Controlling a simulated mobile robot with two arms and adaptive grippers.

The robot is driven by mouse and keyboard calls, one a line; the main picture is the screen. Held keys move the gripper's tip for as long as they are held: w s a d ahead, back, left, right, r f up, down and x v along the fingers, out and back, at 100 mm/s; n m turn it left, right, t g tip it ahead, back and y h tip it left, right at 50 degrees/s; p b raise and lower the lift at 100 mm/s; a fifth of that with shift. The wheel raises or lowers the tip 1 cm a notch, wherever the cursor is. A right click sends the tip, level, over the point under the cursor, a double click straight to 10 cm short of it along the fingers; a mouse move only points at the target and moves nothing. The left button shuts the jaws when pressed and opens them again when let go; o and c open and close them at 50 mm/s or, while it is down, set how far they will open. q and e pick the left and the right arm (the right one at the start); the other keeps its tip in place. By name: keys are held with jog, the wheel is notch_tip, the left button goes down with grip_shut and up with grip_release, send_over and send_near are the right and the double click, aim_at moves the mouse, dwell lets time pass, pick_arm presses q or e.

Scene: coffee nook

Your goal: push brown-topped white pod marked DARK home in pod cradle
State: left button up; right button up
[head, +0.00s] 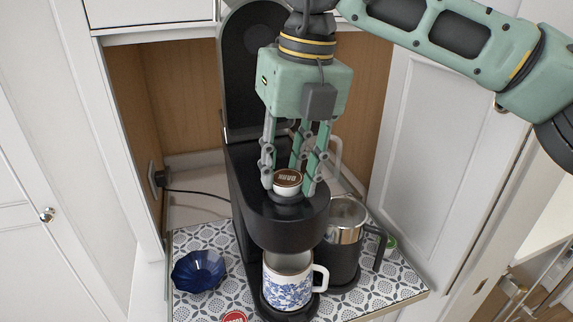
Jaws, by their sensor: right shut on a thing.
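The white pod (287,181) with the brown top marked DARK sits upright at the top front of the black coffee machine (270,216). Its lower part is at the cradle opening, and the cradle itself is mostly hidden by the pod and fingers. My right gripper (290,180) comes down from above and is shut on the pod, with fingers on both sides of it. The machine's lid (246,75) stands raised behind the gripper. My left gripper is not in view.
A blue-flowered white mug (287,287) stands under the machine's spout. A dark blue bowl (198,271) is at left on the patterned mat (205,238). A steel and black jug (345,240) stands close at right. A red-brown round item (234,317) lies at the front edge.

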jog(key=shift+f, duration=0.1)
jog(key=o, duration=1.1)
jog(key=r, duration=0.4)
jog(key=d+r, duration=0.1)
jog(key=r, duration=0.7)
jog(key=shift+s+d, duration=0.3)
